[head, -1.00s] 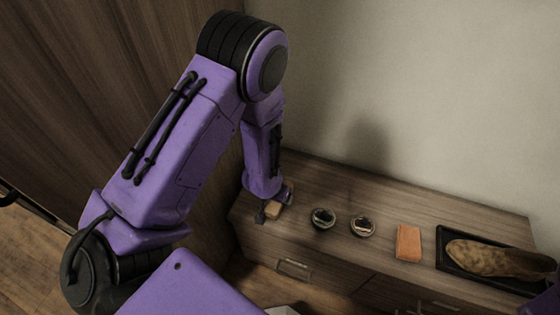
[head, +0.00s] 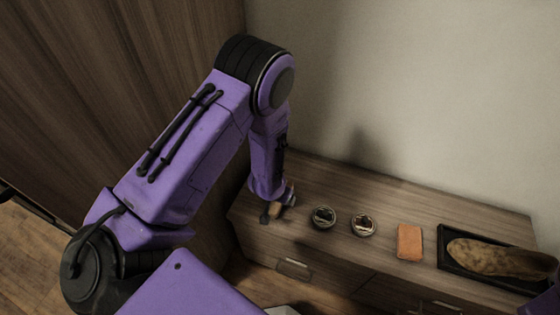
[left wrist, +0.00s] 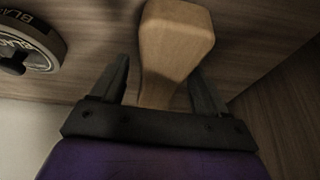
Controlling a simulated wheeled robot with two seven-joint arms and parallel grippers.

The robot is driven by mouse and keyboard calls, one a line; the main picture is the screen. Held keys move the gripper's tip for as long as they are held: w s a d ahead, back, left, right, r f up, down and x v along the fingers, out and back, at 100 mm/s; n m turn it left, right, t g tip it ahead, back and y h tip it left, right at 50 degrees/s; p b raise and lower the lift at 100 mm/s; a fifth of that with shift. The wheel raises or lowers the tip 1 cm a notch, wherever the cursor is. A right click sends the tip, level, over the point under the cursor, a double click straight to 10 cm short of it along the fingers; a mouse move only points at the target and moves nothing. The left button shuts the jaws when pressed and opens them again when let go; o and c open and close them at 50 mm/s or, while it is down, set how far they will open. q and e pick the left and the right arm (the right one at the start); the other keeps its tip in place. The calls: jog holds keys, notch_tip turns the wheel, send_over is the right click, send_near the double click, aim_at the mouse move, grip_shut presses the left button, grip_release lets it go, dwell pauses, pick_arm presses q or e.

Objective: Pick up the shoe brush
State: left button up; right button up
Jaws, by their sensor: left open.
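The shoe brush, seen as a pale wooden handle (head: 276,211), is at the left end of the wooden cabinet top. My left gripper (head: 279,205) points down at it from above. In the left wrist view the wooden handle (left wrist: 172,45) lies between the two dark fingers of my left gripper (left wrist: 159,70). The fingers are apart, one on each side; whether either touches the wood I cannot tell. The bristles are hidden. My right gripper is not in view.
Two round polish tins (head: 324,217) (head: 363,224) stand right of the brush; one tin's rim also shows in the left wrist view (left wrist: 35,42). Further right are an orange block (head: 410,241) and a black tray (head: 444,262) holding a brown shoe (head: 495,258). A wall rises behind.

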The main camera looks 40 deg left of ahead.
pick_arm(q)
jog(key=c, duration=1.1)
jog(key=shift+r, duration=0.1)
jog(key=shift+w+r, duration=0.1)
jog(key=shift+r, duration=0.15)
jog(key=r+p, duration=0.3)
jog(key=p, duration=0.1)
jog(key=r+p, duration=0.2)
jog(key=shift+s+d+r, duration=0.3)
jog(key=shift+s, duration=0.1)
jog(key=s+d+r+p, duration=0.7)
jog(key=s+d+p, duration=0.2)
jog(key=p, duration=0.1)
jog(key=shift+s+r, duration=0.15)
jog(key=shift+s, duration=0.2)
